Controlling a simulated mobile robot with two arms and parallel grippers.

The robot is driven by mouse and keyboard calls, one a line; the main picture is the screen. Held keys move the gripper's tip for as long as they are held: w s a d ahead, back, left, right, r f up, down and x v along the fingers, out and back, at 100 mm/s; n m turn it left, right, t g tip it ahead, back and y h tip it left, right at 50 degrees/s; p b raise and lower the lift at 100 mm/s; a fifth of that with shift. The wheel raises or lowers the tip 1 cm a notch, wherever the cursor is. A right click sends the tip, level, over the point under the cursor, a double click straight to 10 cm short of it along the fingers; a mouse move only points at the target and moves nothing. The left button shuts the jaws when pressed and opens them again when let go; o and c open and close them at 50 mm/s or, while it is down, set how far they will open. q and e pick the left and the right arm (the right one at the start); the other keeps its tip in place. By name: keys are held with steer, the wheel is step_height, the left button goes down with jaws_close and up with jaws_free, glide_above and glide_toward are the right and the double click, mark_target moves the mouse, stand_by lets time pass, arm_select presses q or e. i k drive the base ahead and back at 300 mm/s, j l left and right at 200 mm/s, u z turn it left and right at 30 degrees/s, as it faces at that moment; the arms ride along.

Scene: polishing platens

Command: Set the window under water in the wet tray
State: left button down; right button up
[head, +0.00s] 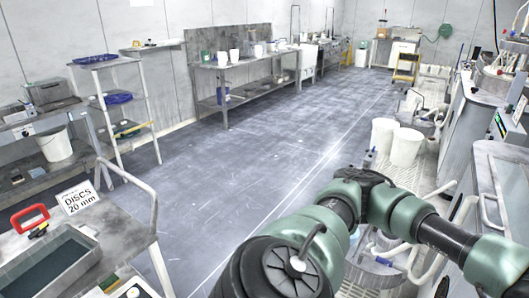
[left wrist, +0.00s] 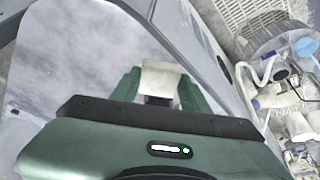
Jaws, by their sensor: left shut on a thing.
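My left gripper (left wrist: 160,88) shows in the left wrist view, its two green fingers shut on a pale, square-ended piece. This piece (left wrist: 161,78) may be the window; the black edge of the gripper body hides its near part. In the head view a grey rectangular tray (head: 92,250) with dark, still liquid in it stands on a cart at the lower left; it looks like the wet tray. My left gripper is out of the head view, so its distance from the tray cannot be told. My right gripper is in neither view.
A sign reading "DISCS 20 mm" (head: 78,198) and a red-handled tool (head: 30,218) stand by the tray. The cart's rail (head: 130,178) rises beside it. White buckets (head: 405,147) and machines line the right side. The middle floor is clear.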

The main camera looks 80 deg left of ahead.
mark_target(65, 262)
steer(key=u, duration=2.15)
steer(key=i+j+u, duration=0.1)
steer(key=u, duration=0.3)
steer(key=i+u, duration=0.2)
steer(key=u, duration=0.15)
steer(key=i+u, duration=0.15)
steer(key=u, duration=0.25)
steer(key=i+l+u, duration=0.1)
steer(key=u, duration=0.25)
steer(key=i, duration=0.05)
